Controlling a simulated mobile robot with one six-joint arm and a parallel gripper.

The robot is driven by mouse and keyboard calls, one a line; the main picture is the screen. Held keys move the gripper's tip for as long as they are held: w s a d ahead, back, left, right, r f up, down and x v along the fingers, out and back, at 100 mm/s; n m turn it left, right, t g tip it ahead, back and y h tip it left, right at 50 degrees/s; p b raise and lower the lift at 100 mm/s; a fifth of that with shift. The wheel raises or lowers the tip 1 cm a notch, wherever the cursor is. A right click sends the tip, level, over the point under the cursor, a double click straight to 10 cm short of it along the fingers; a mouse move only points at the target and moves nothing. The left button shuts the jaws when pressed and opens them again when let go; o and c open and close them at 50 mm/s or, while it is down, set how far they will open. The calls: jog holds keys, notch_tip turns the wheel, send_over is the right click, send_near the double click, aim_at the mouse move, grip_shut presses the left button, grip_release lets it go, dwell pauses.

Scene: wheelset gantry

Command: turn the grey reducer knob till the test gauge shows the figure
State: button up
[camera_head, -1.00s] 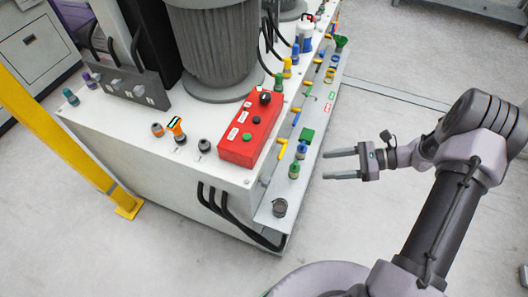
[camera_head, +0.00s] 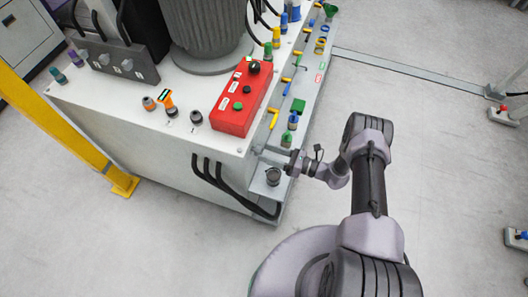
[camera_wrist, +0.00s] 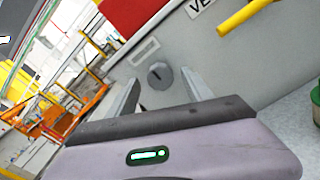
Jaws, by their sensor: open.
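A grey round knob (camera_wrist: 159,75) with a dark slot mark shows in the wrist view on a pale upright panel, under a small label plate. My gripper (camera_wrist: 160,82) is open, with one finger to each side of the knob in that view. I cannot tell whether the fingers reach or touch it. In the head view my gripper (camera_head: 265,156) is at the cabinet's near right side, above the end of the low ledge, and the knob cannot be made out.
A red control box (camera_head: 234,118) sits on the white cabinet's top. The ledge (camera_head: 290,165) carries yellow levers, green and blue fittings, and a dark round cap (camera_head: 273,176). Black hoses (camera_head: 225,183) loop below. A yellow post (camera_head: 70,130) stands left.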

jog(key=shift+x, duration=1)
grip_shut()
jog(key=shift+m+b, duration=0.6)
jog(key=shift+b, duration=0.15)
grip_release()
jog(key=p+v, duration=0.1)
jog(key=v, duration=1.6)
jog(key=shift+s+d+p, duration=0.2)
jog(key=shift+p, duration=0.2)
